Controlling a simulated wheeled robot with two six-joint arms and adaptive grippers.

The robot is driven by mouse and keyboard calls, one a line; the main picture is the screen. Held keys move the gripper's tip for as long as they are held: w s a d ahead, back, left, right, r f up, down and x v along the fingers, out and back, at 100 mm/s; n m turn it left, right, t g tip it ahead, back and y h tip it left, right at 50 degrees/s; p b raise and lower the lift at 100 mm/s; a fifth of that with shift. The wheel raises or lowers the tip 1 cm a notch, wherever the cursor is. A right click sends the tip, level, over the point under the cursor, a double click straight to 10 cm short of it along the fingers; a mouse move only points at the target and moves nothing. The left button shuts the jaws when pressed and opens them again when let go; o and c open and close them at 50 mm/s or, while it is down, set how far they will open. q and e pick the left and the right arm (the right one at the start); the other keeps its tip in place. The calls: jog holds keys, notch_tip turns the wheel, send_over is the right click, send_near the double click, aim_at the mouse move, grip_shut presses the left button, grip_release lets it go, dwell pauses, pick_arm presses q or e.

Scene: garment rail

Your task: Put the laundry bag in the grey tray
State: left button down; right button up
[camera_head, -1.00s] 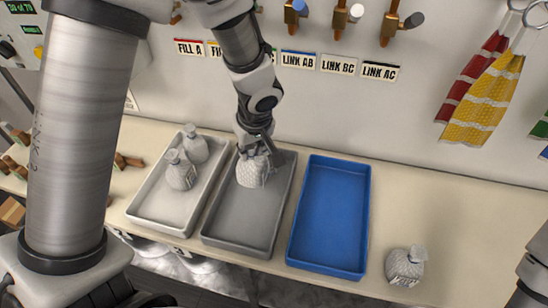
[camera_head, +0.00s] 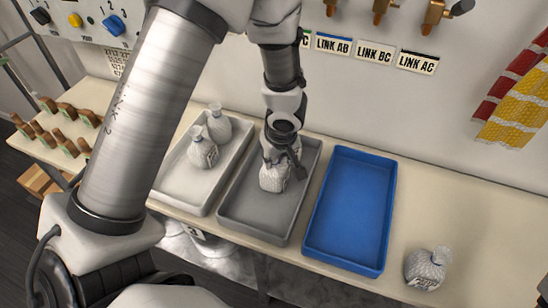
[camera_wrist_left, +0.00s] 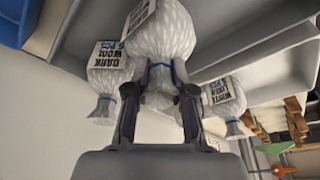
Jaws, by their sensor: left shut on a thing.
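My left gripper (camera_head: 277,158) is shut on a pale speckled laundry bag (camera_head: 273,180), gripping it near its neck. The bag is upright within the outline of the grey tray (camera_head: 253,229), towards its back half. I cannot tell whether it touches the tray floor. In the left wrist view the same bag (camera_wrist_left: 163,45) is between the two fingers (camera_wrist_left: 160,105), with a blue tie at its neck. Its label is mostly turned away. My right gripper is not in view.
A white tray (camera_head: 166,199) on the left holds two similar bags, one nearer (camera_head: 202,153) and one behind (camera_head: 219,129). An empty blue tray (camera_head: 348,262) stands to the right. Valves and labels line the wall.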

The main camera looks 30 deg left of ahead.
aim_at(280, 176)
pick_arm(q)
jog(key=c, duration=1)
grip_release()
jog(key=shift+w+f, duration=0.1)
jog(key=shift+w, duration=0.05)
jog(key=shift+r+p, duration=0.55)
jog(key=shift+p, duration=0.05)
jog(key=p+v, duration=0.6)
jog(key=v, duration=0.5)
jog(key=shift+r, duration=0.1)
